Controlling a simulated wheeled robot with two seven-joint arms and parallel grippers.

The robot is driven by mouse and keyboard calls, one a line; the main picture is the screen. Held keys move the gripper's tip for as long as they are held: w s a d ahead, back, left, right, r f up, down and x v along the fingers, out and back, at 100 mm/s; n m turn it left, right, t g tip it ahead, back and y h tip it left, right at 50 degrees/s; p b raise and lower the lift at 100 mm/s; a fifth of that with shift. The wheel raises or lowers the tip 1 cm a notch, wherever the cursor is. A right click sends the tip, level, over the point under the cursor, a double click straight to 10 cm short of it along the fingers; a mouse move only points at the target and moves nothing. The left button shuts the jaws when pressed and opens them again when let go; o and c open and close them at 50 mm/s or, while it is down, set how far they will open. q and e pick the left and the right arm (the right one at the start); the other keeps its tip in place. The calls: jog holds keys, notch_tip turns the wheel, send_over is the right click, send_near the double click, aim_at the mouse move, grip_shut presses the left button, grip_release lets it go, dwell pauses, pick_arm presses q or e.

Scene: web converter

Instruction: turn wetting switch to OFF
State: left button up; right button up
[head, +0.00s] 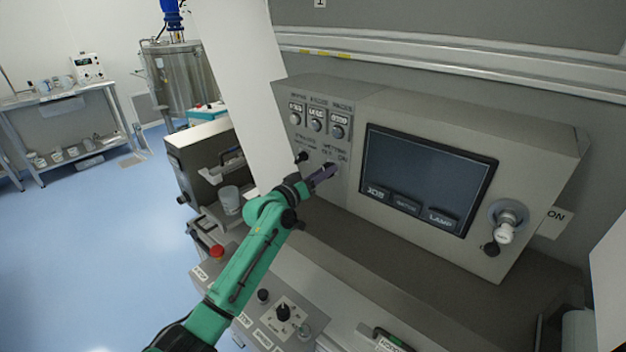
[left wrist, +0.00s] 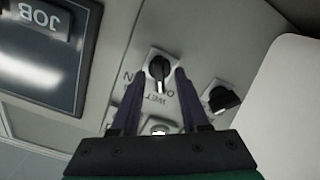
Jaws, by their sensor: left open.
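The wetting switch (left wrist: 158,67) is a black knob on a light square plate on the grey panel. In the left wrist view, which is turned over, its white mark points down towards the partly hidden lettering; I cannot tell its exact setting. My left gripper (head: 329,173) is open, its two dark purple fingers reaching to the panel below the WETTING label (head: 335,151). In the left wrist view the fingers stand on either side of the knob, with gaps visible. In the head view the gripper hides most of the knob. My right gripper is not in view.
Another black knob (left wrist: 222,98) sits close beside the switch. Several small labelled switches (head: 316,124) are above. A dark screen (head: 425,182) with JOB and LAMP buttons is to the right. A lower panel (head: 284,312) with a red button (head: 216,251) lies beneath my arm.

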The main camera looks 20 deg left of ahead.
pick_arm(q)
jog(key=b+v, duration=0.4)
jog(key=v, duration=1)
jog(key=shift+s, duration=0.2)
jog(key=shift+f, duration=0.1)
